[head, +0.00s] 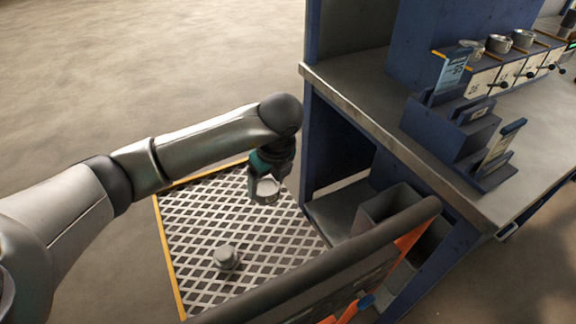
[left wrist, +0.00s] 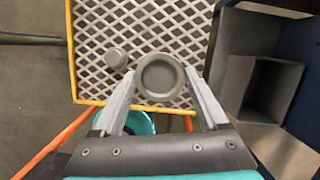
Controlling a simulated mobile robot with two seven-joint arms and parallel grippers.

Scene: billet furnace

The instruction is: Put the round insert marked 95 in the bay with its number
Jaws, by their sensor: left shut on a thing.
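My left gripper (head: 264,194) is shut on a round grey insert (left wrist: 160,77), a ring-like disc with a raised rim and a shallow hollow. It holds the insert above a mesh platform (head: 290,240). The insert also shows in the head view (head: 268,187), partly covered by the fingers; I cannot read its number. Numbered bays (head: 480,84) with white labels stand in a row on the bench at upper right; the numbers are too small to read surely. My right gripper is out of view.
A smaller round grey piece (head: 226,257) lies on the mesh. The metal bench (head: 360,105) has blue card holders (head: 450,125) near its front edge. Several rings (head: 523,38) sit above the bays. An open grey bin (head: 385,207) stands below the bench. A dark padded rail (head: 330,262) crosses in front.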

